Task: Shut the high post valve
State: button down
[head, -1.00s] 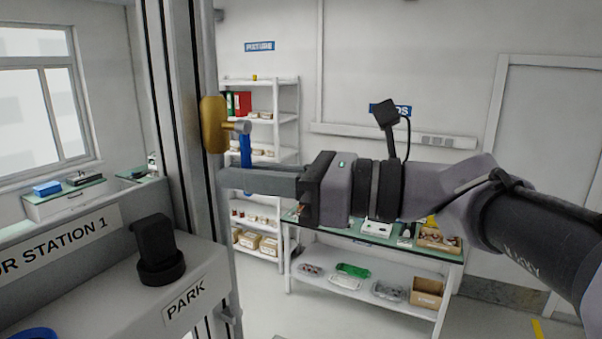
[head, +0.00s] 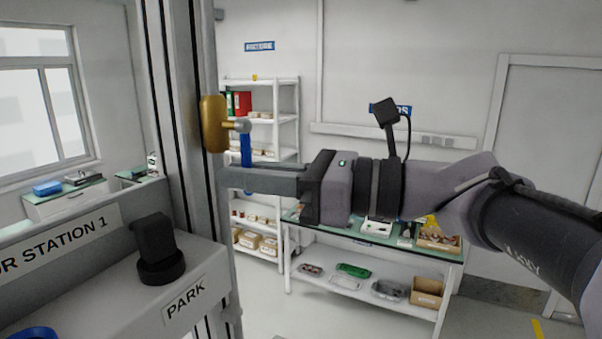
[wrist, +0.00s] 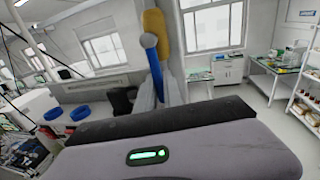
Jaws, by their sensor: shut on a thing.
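The high post valve has a brass-yellow body (head: 213,124) set upright against the tall grey post, with a short metal stem (head: 240,126) on its right. Its blue lever (head: 246,148) hangs straight down from the stem. In the wrist view the yellow body (wrist: 154,30) stands above the blue lever (wrist: 153,62), which runs down behind my gripper's housing.
The grey post (head: 176,100) rises close beside the valve. A bench marked PARK (head: 205,275) with a black fitting (head: 158,250) stands at lower left. White shelves (head: 288,110) and a green-topped table (head: 330,225) stand farther back. Floor is free between.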

jog(key=w+d+r+n+t+h+b, duration=0.2)
jog(key=w+r+n+b, duration=0.3)
jog(key=n, duration=1)
jog(key=shift+w+r+n+t+h+b, duration=0.15)
jog(key=shift+r+n+t+h+b, duration=0.15)
jog(key=shift+r+h+b, duration=0.25)
jog(key=shift+d, duration=0.1)
dwell(0.4)
jog(key=c, duration=1.5)
grip_release()
